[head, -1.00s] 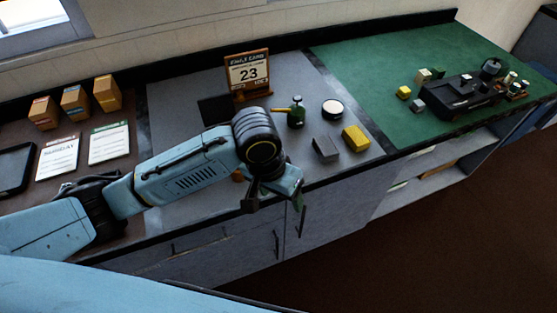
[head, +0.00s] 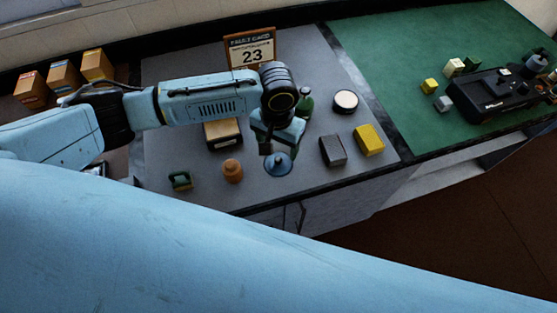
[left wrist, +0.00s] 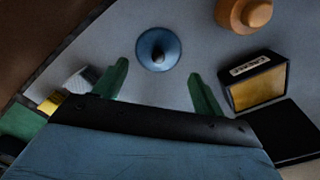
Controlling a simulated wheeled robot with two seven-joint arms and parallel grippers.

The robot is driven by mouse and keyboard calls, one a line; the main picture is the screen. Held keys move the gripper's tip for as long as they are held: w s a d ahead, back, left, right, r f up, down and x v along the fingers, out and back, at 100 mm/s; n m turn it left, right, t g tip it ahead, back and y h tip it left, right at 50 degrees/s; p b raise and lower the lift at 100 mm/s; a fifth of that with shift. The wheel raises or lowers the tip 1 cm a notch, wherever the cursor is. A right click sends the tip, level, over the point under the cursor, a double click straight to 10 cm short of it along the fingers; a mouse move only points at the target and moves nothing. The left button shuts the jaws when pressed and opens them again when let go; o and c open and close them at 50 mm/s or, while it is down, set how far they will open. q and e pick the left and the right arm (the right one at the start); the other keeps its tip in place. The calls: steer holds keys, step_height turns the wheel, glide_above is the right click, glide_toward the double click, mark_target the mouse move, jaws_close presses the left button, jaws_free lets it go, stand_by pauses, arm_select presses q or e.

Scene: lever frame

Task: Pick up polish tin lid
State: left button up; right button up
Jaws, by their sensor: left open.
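A round blue lid with a dark knob in its middle, which looks like the polish tin lid (head: 278,164), lies near the front edge of the grey worktop (head: 205,182). In the left wrist view the lid (left wrist: 158,49) lies just beyond and between the two green fingertips, with its knob showing. My left gripper (head: 272,146) is over the worktop close to the lid, partly hiding it in the head view. Its fingers (left wrist: 158,76) are apart with nothing between them. My right gripper is not in view.
An orange knobbed piece (head: 232,171) and a boxed block (head: 222,133) are left of the lid. A green-handled piece (head: 180,180) is farther left. A grey block (head: 333,150), a yellow block (head: 368,140) and a round white-topped tin (head: 345,101) are to the right. A calendar (head: 251,50) stands behind.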

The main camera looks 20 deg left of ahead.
mark_target(278, 160)
arm_select(q)
step_height(278, 160, down, 2)
steer(key=shift+f, duration=0.2)
step_height(278, 160, down, 2)
steer(key=shift+d+f, duration=0.1)
steer(key=shift+f, duration=0.6)
steer(key=c, duration=0.7)
steer(key=shift+s, duration=0.1)
jaws_close()
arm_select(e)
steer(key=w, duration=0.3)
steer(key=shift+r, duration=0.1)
